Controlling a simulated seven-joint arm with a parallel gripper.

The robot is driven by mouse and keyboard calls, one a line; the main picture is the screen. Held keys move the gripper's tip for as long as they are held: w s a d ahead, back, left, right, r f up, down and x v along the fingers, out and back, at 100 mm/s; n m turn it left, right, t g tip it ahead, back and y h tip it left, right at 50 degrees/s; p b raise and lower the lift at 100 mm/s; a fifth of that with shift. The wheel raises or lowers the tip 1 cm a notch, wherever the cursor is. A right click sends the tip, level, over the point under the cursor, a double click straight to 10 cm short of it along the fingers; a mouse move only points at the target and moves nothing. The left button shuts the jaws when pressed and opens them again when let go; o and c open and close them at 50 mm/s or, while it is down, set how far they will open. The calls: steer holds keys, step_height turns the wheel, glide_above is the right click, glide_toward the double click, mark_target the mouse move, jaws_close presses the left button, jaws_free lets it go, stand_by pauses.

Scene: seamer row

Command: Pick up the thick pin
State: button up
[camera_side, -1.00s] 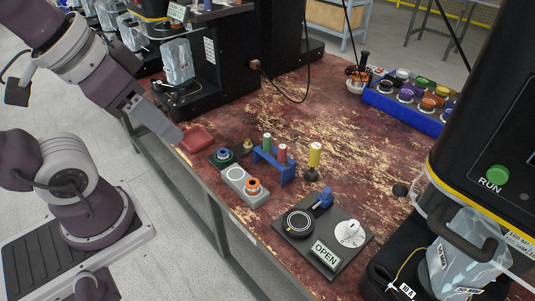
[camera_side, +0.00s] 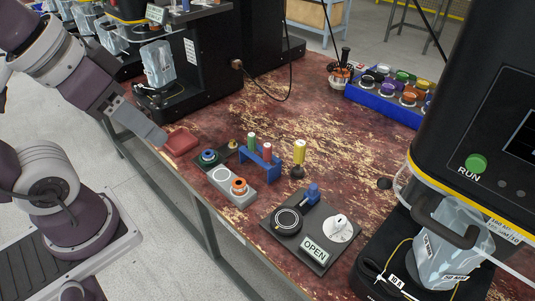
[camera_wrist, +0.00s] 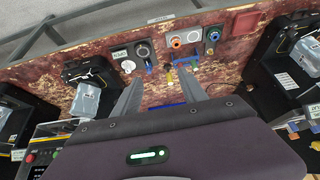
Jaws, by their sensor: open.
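A yellow pin (camera_side: 299,152) stands upright in a dark round base on the worn red bench, right of a blue rack (camera_side: 262,165). The rack holds a green pin (camera_side: 251,142) and a red pin (camera_side: 267,151). The yellow pin looks the thickest, though size is hard to judge. My gripper (camera_side: 155,134) is at the left, by the red tray and apart from all pins. In the wrist view my gripper (camera_wrist: 158,74) is open and empty, with the yellow pin (camera_wrist: 169,77) and blue rack (camera_wrist: 186,66) small beyond its fingertips.
The red tray (camera_side: 181,140) sits at the bench's left edge. A grey button box (camera_side: 221,183) is in front of the rack. A black panel with an OPEN sign (camera_side: 314,248) lies nearer. Black machines flank the bench, and a blue bin (camera_side: 383,104) stands behind.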

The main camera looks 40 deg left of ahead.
steer(key=w+r+n+g, duration=0.1)
steer(key=w+r+n, duration=0.15)
steer(key=w, duration=0.55)
steer(key=n+g, duration=0.4)
steer(key=n, duration=0.6)
glide_above(267, 144)
steer(key=s+d, duration=0.2)
steer(key=s, duration=0.1)
step_height(267, 144, down, 19)
steer(key=w+f, duration=0.1)
steer(key=f, duration=0.2)
steer(key=w+a+f+n, duration=0.1)
steer(key=f, duration=0.2)
steer(key=w+f+n, duration=0.1)
steer(key=f, duration=0.2)
steer(key=shift+a+f+g, duration=0.3)
steer(key=shift+a+f, duration=0.05)
steer(key=shift+f, duration=0.05)
step_height(267, 144, down, 7)
steer(key=shift+a+f, duration=0.1)
jaws_close()
